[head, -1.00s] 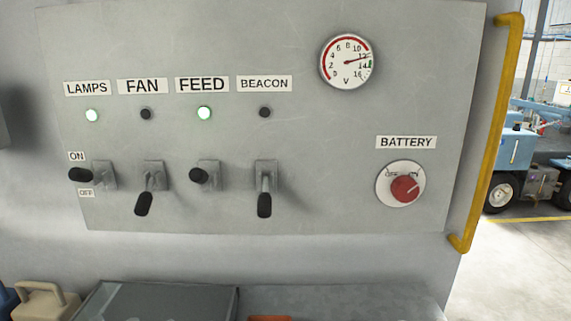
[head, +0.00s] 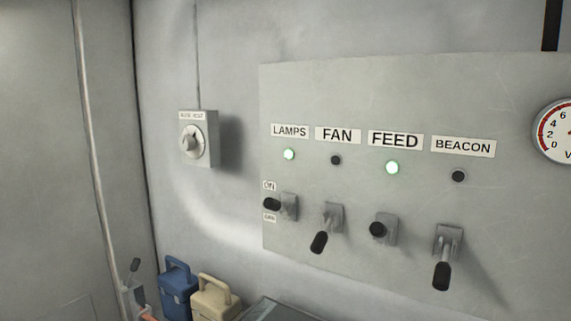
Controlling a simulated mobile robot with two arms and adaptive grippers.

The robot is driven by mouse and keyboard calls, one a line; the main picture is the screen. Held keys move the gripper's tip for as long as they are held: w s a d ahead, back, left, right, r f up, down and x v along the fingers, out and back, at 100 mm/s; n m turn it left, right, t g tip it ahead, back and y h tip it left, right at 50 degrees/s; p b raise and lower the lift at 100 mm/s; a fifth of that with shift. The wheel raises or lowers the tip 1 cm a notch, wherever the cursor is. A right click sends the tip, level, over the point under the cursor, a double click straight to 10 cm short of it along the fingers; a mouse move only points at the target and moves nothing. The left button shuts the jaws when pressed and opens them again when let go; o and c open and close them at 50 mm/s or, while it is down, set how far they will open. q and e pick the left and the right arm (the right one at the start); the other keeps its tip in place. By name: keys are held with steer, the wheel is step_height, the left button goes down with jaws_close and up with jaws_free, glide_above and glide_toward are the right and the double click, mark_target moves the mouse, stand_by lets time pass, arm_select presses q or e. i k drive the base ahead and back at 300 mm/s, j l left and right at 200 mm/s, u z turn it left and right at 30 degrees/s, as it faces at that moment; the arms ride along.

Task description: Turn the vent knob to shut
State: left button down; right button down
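No knob labelled as the vent knob can be made out in the head view. A small grey box (head: 213,141) on the wall at left carries a round pale dial knob (head: 193,143). The label above that knob is too small to read with certainty, and its setting cannot be told. Neither of my grippers is in view.
A grey switch panel (head: 350,100) holds LAMPS, FAN, FEED and BEACON levers. The LAMPS and FEED lights are lit green. A gauge (head: 558,133) is cut off at the right. A blue case (head: 178,287) and a beige case (head: 213,300) stand below.

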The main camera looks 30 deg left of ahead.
mark_target(187, 143)
steer(key=j+u, duration=0.1)
steer(key=u, duration=0.85)
steer(key=j+u, duration=0.15)
steer(key=u, duration=0.3)
steer(key=i+l, duration=0.05)
